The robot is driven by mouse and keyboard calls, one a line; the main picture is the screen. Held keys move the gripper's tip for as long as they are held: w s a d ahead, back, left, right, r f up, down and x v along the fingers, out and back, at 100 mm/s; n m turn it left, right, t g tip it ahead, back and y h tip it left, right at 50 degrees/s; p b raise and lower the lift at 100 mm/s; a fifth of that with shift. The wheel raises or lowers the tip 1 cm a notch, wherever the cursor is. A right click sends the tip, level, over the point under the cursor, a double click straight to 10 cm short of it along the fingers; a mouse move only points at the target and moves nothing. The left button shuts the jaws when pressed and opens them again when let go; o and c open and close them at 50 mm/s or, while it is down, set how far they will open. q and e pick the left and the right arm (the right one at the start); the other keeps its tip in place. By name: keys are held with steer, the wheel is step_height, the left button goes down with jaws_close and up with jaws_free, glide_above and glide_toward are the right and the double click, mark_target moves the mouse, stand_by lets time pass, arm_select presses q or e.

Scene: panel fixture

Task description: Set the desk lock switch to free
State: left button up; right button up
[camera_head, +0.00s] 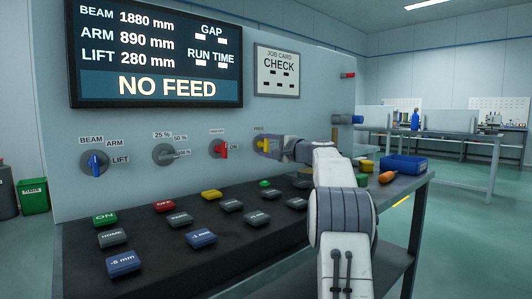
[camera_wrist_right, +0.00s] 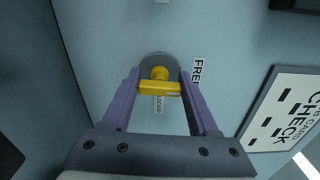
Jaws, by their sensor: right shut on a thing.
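The desk lock switch (camera_head: 262,145) is a yellow handle on a round grey base, at the right end of the row of switches on the panel. A FREE label (camera_head: 258,129) sits above it. In the right wrist view the yellow handle (camera_wrist_right: 160,87) lies crosswise between the two purple fingers of my right gripper (camera_wrist_right: 162,90), which is shut on it. There the FREE label (camera_wrist_right: 197,73) is to the right of the switch and a small LOCKED label (camera_wrist_right: 158,104) is below. I cannot tell exactly which label the handle points at. My left gripper is not in view.
A blue selector (camera_head: 95,163), a grey selector (camera_head: 166,154) and a red switch (camera_head: 220,149) are to the left. Buttons cover the dark desk (camera_head: 160,255) below. A screen (camera_head: 155,52) reads NO FEED. A blue tray (camera_head: 403,164) and an orange-handled tool (camera_head: 387,177) lie right.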

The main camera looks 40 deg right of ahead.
steer(key=shift+f+n, duration=0.1)
steer(key=shift+n, duration=0.4)
steer(key=o, duration=1.4)
steer(key=shift+s+b, duration=0.1)
steer(key=shift+b, duration=0.2)
steer(key=shift+s, duration=0.35)
steer(key=s, duration=0.9)
steer(key=shift+s+d+b, duration=0.3)
steer(key=shift+d+b, duration=0.05)
steer(key=shift+d, duration=0.05)
